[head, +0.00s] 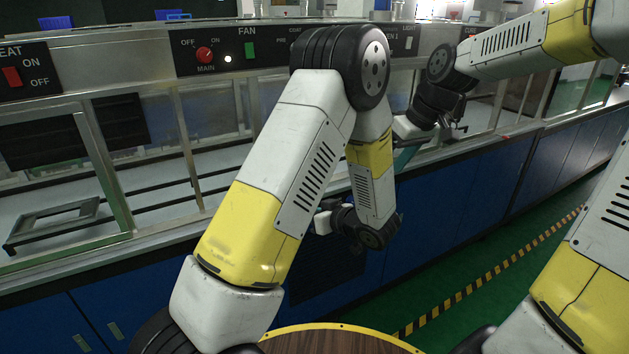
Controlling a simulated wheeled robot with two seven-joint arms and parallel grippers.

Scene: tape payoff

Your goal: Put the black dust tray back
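I cannot make out the black dust tray for certain. A dark panel (325,283) shows low on the blue cabinet front, partly behind my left arm, and I cannot tell whether it is the tray or a vent. My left gripper (323,222) is low in front of the cabinet, mostly hidden by my own forearm. My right gripper (408,135) is at the machine's front edge, right of my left arm, pointing down and left. A small teal piece (404,157) shows just below it. The fingers of both grippers are too hidden or small to read.
The long machine has glass windows and a control strip with a red MAIN knob (205,54) and green FAN switch (250,50). A dark open frame (52,222) lies behind the glass at left. Green floor with a yellow-black stripe (490,275) is clear at right.

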